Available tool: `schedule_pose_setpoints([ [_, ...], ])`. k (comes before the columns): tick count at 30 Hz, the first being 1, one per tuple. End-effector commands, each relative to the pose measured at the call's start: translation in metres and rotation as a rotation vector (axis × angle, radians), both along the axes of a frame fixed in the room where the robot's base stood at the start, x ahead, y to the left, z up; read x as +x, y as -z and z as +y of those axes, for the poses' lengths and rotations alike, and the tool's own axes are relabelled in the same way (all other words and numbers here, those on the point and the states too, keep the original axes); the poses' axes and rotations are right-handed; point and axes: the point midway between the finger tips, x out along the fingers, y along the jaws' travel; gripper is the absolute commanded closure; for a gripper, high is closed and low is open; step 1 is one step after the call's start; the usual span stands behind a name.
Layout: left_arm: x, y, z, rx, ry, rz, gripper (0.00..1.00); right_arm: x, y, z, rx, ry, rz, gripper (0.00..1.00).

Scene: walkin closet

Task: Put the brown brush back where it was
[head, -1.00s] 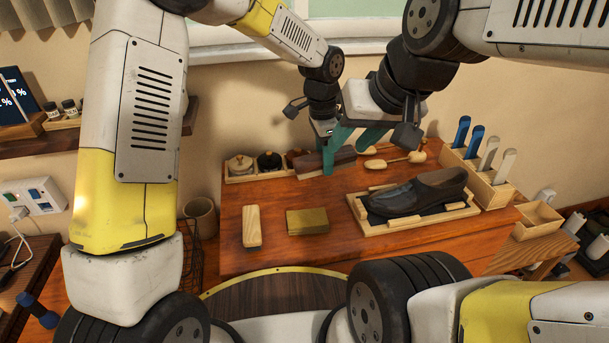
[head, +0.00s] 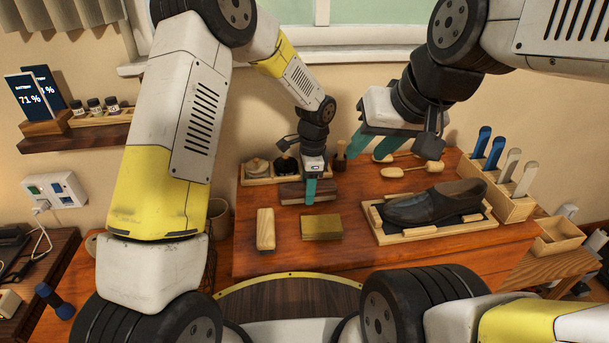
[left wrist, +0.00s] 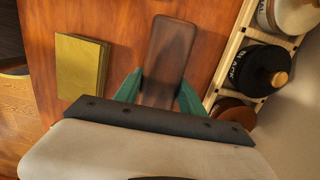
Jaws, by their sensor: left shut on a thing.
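The brown brush (head: 307,192) is a dark brown, long block in front of the jar tray at the back of the wooden table. My left gripper (head: 310,196) is shut on it from above. In the left wrist view the brush (left wrist: 170,60) sits between the green fingers (left wrist: 160,92) and points away from the palm. It is low over the tabletop; I cannot tell whether it touches. My right gripper (head: 385,146) is open and empty, in the air above the back of the table.
A jar tray (head: 262,182) stands behind the brush. A pale wooden brush (head: 265,229) and a golden block (head: 322,227) lie in front. A dark shoe (head: 432,204) rests in a wooden tray (head: 440,231) at right, near a holder (head: 510,205) with upright handles.

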Motion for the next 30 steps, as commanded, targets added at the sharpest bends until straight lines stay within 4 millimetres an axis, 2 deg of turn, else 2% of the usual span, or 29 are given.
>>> schedule_pose_setpoints([
  [2, 0.000, 0.006, 0.000, 0.000, 0.001, 0.000, 1.00, 0.000, 0.000, 0.000, 0.000, 0.000, 0.000, 0.64],
  [11, 0.000, 0.008, 0.000, -0.001, 0.001, 0.000, 1.00, 0.000, 0.000, 0.000, 0.000, 0.000, 0.000, 0.64],
  [12, 0.000, 0.008, -0.001, -0.001, 0.001, 0.000, 0.51, 0.000, 0.000, 0.000, 0.000, 0.000, 0.000, 0.64],
  [15, 0.000, 0.008, 0.000, -0.001, 0.001, 0.000, 0.31, 0.000, 0.000, 0.000, 0.000, 0.000, 0.000, 0.64],
  [25, 0.000, 0.007, -0.001, -0.001, 0.000, -0.001, 0.31, 0.000, 0.000, 0.000, 0.000, 0.000, 0.000, 0.64],
  [30, 0.001, -0.010, -0.002, -0.003, 0.000, -0.004, 0.31, 0.000, 0.000, 0.000, 0.000, 0.000, 0.000, 0.64],
])
